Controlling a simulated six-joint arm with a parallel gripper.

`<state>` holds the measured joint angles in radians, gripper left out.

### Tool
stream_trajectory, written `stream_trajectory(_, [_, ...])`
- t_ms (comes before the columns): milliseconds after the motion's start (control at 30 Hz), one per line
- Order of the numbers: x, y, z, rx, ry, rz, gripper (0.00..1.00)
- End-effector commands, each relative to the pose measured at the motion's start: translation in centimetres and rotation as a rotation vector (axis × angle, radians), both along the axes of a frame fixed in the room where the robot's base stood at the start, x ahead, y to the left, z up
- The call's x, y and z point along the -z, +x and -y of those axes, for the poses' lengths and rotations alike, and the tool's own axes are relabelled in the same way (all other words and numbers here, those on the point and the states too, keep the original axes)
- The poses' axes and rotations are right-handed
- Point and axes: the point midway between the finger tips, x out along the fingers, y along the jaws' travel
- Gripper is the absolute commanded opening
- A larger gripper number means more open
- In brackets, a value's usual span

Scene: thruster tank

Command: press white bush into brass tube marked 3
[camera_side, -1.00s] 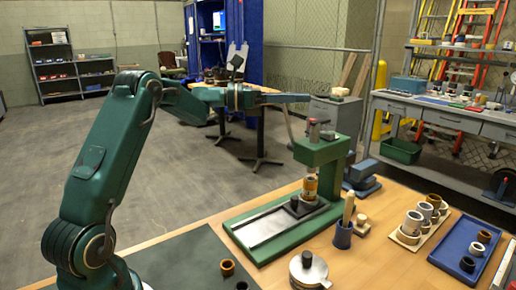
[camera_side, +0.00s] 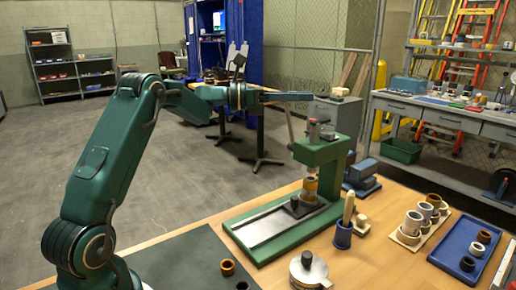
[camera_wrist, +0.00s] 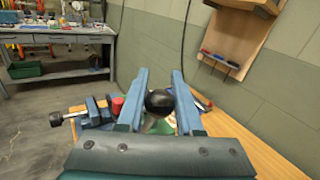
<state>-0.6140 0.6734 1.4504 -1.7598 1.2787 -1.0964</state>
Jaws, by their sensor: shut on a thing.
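My gripper (camera_wrist: 158,97) is shut on the black ball knob (camera_wrist: 159,102) of the press lever; the knob sits between its two blue fingers. In the side view my gripper (camera_side: 290,97) is at the top of the lever (camera_side: 290,127), left of the green arbor press (camera_side: 322,152). A brass tube (camera_side: 310,189) stands upright under the press ram (camera_side: 310,170), on the press base. No white bush shows clearly above the tube; the ram and tube mouth hide that spot. The mark on the tube is too small to read.
Right of the press are a blue cup (camera_side: 342,237) with a wooden-handled tool, a board with several tubes and bushes (camera_side: 412,222), and a blue tray (camera_side: 461,238) with dark and white rings. A lidded metal pot (camera_side: 308,270) stands at the front.

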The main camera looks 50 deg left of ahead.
Motion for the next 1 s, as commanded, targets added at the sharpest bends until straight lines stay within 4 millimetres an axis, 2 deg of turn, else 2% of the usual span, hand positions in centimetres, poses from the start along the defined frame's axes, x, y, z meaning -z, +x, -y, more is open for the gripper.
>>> stream_trajectory(200, [0.2, 1.4, -0.1, -0.007, -0.002, -0.006, 0.0])
stream_trajectory(500, [0.4, 1.6, -0.2, -0.008, -0.003, -0.013, 0.0])
stream_trajectory(533, [0.5, 1.6, -0.2, -0.008, -0.003, -0.013, 0.42])
stream_trajectory(600, [0.4, 1.5, -0.1, -0.007, -0.003, -0.012, 0.64])
stream_trajectory(1000, [0.2, 0.9, -0.6, -0.007, -0.002, -0.006, 0.64])
